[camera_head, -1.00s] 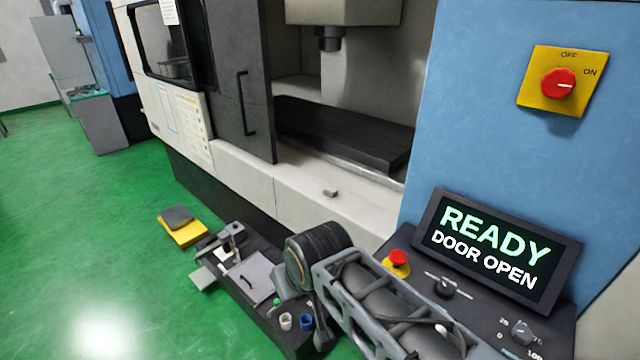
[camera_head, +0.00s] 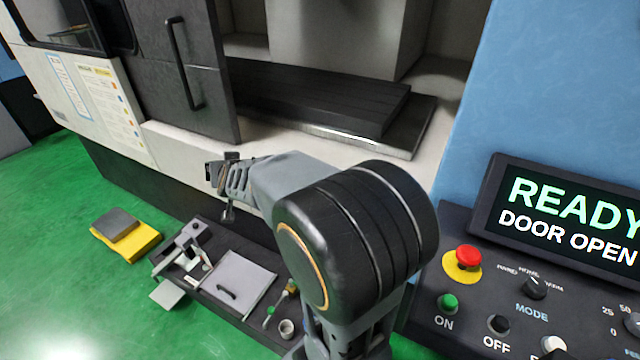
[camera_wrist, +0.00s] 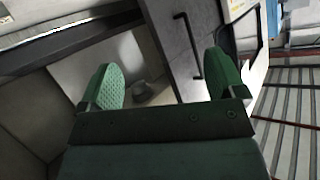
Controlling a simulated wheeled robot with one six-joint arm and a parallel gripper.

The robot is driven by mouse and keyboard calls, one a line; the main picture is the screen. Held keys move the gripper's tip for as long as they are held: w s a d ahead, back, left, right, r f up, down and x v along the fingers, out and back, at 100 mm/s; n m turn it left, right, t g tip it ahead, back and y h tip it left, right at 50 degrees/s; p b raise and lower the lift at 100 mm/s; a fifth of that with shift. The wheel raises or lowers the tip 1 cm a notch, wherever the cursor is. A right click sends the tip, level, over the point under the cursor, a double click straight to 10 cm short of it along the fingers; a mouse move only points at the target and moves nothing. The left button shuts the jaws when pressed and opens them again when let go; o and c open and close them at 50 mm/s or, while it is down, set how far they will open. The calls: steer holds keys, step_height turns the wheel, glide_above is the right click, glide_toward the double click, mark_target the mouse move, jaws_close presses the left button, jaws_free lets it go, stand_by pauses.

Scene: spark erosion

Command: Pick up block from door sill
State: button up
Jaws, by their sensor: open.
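The block does not show in the head view now; my arm covers much of the door sill (camera_head: 190,139). I cannot make out the block in the wrist view. The pale sill runs below the open doorway of the machine. My gripper (camera_head: 228,178) is in front of the machine's pale lower front, near the sill, and looks small and partly turned away. In the wrist view its two green fingers (camera_wrist: 160,66) stand wide apart with nothing between them. Beyond them are the machine interior and the dark door.
The dark sliding door (camera_head: 185,75) with its handle stands left of the opening. A black worktable (camera_head: 310,95) fills the inside. The control panel (camera_head: 560,215) is at right, reading READY, DOOR OPEN. A tool tray (camera_head: 238,283) and a yellow item (camera_head: 130,240) are low left.

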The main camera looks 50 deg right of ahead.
steer(key=d+f+m+g+h+b, duration=0.1)
steer(key=d+f+m+g+h, duration=0.1)
steer(key=d+f, duration=0.4)
steer(key=d+f+m+g+h+b, duration=0.2)
steer(key=d+f+h, duration=0.3)
steer(key=d, duration=0.7)
steer(key=s+d+f+m+g+h+b, duration=0.1)
steer(key=d+f+m+g+h+b, duration=0.1)
steer(key=d+f+m+g+h, duration=0.2)
steer(key=shift+d+f+m+h, duration=0.1)
steer(key=shift+d+f, duration=0.4)
steer(key=shift+d, duration=0.35)
steer(key=shift+d+f+m+h, duration=0.1)
steer(key=shift+d+f, duration=0.45)
steer(key=shift+d, duration=0.3)
steer(key=shift+d+f+m+h, duration=0.1)
steer(key=shift+d+f, duration=0.4)
steer(key=shift+d, duration=0.35)
steer(key=shift+p+x, duration=0.3)
steer(key=shift+x, duration=2.8)
steer(key=shift+c, duration=0.5)
steer(key=c, duration=1.2)
steer(key=shift+w+r, duration=0.1)
steer(key=shift+c, duration=0.8)
steer(key=shift+r, duration=0.1)
